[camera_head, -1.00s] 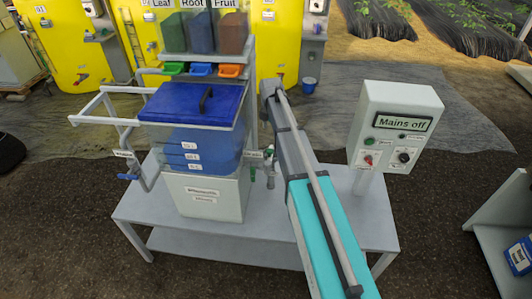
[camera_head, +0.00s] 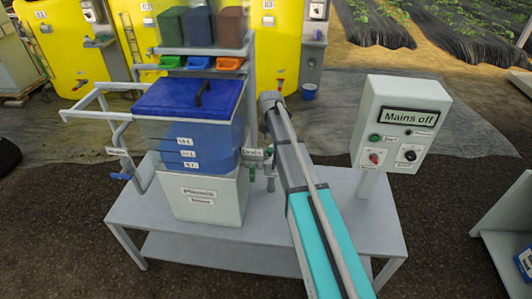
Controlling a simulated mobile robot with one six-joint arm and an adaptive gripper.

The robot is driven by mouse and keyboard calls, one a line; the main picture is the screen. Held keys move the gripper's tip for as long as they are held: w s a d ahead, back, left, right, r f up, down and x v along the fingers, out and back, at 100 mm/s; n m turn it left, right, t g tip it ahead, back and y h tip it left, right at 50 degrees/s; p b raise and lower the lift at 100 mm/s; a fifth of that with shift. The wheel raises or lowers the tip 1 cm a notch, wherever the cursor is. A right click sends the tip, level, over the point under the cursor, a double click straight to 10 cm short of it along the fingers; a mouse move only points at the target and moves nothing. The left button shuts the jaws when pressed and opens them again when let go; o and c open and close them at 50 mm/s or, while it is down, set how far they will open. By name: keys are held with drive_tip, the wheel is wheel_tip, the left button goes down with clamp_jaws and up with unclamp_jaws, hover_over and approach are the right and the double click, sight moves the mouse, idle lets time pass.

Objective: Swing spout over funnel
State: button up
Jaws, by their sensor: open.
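A grey bent pipe (camera_head: 120,132) stands at the left of the blue tank, with a blue lever (camera_head: 122,176) low on it and a small label beside it. It looks like the spout, but I cannot be sure. No funnel can be made out for certain. The blue tank (camera_head: 200,150) has a closed dark blue lid (camera_head: 185,98) with a black handle. My arm, grey and teal, reaches up from the bottom right to a grey joint (camera_head: 270,100) just right of the tank. My gripper cannot be seen.
Three hoppers with green (camera_head: 170,62), blue (camera_head: 200,63) and orange (camera_head: 229,64) chutes stand above the tank. A pale pipe frame (camera_head: 100,97) juts left. A drain valve (camera_head: 270,172) is beside my arm. A control box (camera_head: 400,135) reading "Mains off" stands right. The grey table (camera_head: 130,212) is bare at front left.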

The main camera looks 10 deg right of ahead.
sight(270, 149)
drive_tip(key=shift+f+b, duration=1.5)
drive_tip(key=shift+f, duration=0.35)
drive_tip(key=shift+c, duration=0.3)
